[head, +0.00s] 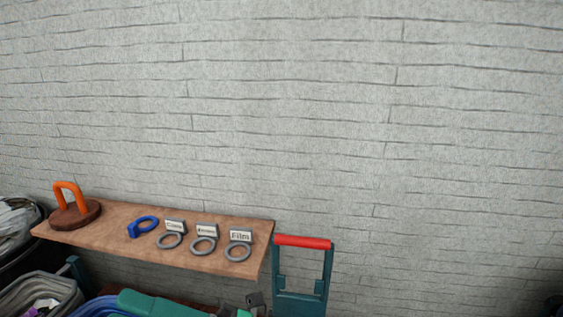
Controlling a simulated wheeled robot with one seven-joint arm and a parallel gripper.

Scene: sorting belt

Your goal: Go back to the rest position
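My gripper cannot be made out in the head view. No part of my arm is clearly recognisable there, so its pose is not shown. Nothing is seen held.
A wooden shelf (112,236) holds an orange-handled brown disc (75,213), a blue ring tag (143,227) and three grey ring tags, one reading "Film" (240,240). A teal frame with a red bar (303,242) stands right. Bins (40,292) and a green shape (165,304) sit below.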

